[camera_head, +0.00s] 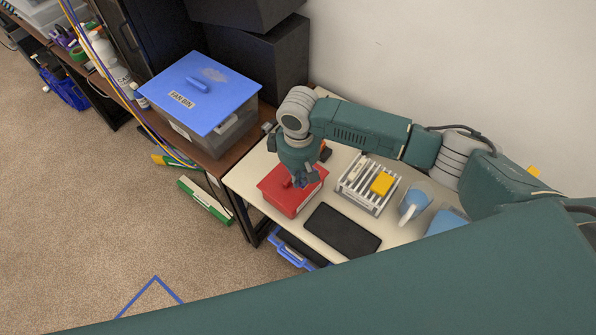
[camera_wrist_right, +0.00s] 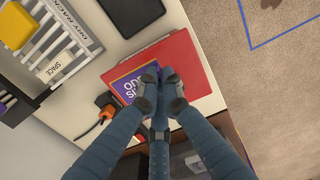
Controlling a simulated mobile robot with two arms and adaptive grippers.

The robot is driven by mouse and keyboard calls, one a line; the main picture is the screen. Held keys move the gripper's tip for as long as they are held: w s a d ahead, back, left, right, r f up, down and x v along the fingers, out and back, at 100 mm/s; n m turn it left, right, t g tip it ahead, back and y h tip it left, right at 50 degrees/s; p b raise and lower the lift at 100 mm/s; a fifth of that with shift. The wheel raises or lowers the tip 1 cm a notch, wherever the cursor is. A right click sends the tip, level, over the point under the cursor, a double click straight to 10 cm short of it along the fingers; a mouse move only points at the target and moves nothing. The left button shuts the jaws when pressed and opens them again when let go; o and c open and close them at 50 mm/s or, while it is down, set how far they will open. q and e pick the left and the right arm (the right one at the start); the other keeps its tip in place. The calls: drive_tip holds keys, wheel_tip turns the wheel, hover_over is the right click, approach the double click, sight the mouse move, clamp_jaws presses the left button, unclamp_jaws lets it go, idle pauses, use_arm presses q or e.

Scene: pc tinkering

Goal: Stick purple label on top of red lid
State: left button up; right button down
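The red lid (camera_head: 275,190) is on a red box at the left end of the white table. In the right wrist view the red lid (camera_wrist_right: 190,62) fills the middle. The purple label (camera_wrist_right: 127,82), with white and yellow print, is over the lid, turned at an angle. My right gripper (camera_head: 306,182) is above the lid. In the wrist view the fingers of my right gripper (camera_wrist_right: 162,98) are close together on the label's lower right part and cover some of its print. Whether the label touches the lid is unclear. My left gripper is not in view.
A white rack (camera_head: 352,192) with a yellow block (camera_head: 382,183) stands right of the box. A blue-lidded bin (camera_head: 200,88) stands at the left. An orange-and-black item (camera_wrist_right: 106,112) is beside the lid.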

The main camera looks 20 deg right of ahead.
sight(299, 195)
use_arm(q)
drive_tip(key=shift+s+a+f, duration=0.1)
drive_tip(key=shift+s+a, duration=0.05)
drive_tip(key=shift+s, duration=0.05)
use_arm(e)
drive_tip(key=shift+a, duration=0.1)
drive_tip(key=shift+s+p, duration=0.1)
drive_tip(key=shift+p, duration=0.5)
wheel_tip(299, 195, down, 4)
drive_tip(key=shift+f+b, duration=0.25)
drive_tip(key=shift+b, duration=1)
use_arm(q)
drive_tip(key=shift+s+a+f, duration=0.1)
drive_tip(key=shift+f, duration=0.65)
use_arm(e)
drive_tip(key=shift+f, duration=0.45)
use_arm(q)
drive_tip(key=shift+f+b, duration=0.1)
drive_tip(key=shift+b, duration=0.2)
use_arm(e)
drive_tip(key=shift+f, duration=0.4)
drive_tip(key=c, duration=1.9)
unclamp_jaws()
drive_tip(key=shift+o, duration=0.2)
